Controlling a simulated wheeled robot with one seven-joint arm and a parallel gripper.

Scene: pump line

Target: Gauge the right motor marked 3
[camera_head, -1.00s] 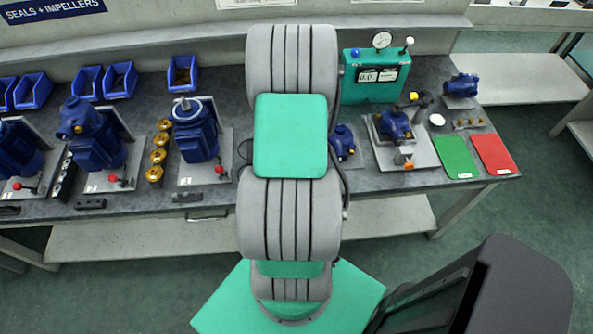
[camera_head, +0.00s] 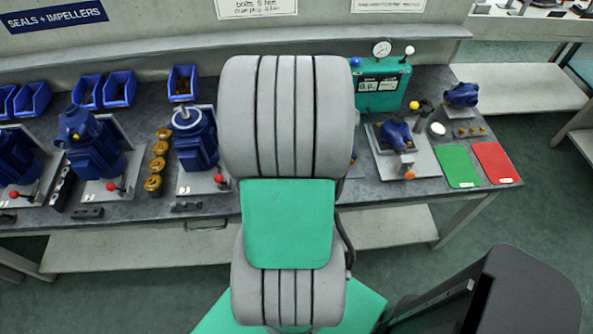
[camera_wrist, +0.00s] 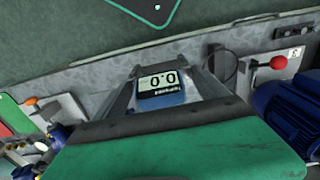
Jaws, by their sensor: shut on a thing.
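In the wrist view, my gripper (camera_wrist: 162,72) is shut on a small blue hand gauge (camera_wrist: 161,97), whose display reads 0.0 upside down. The gauge is above the bench edge, apart from the motors. A plate marked 3 (camera_wrist: 296,53) with a red-knobbed lever (camera_wrist: 279,63) lies to its right, and a blue finned motor (camera_wrist: 290,115) shows partly at the right edge. In the head view, the right motor (camera_head: 196,142) stands on its grey plate, left of my arm. My arm hides my gripper and the gauge there.
Two more blue motors, one in the middle (camera_head: 93,150) and one at the left edge (camera_head: 15,160), stand on the bench. Brass parts (camera_head: 155,165) lie between motors. A green test box (camera_head: 380,90), a small blue pump (camera_head: 397,133), and green (camera_head: 458,166) and red (camera_head: 494,163) mats are right.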

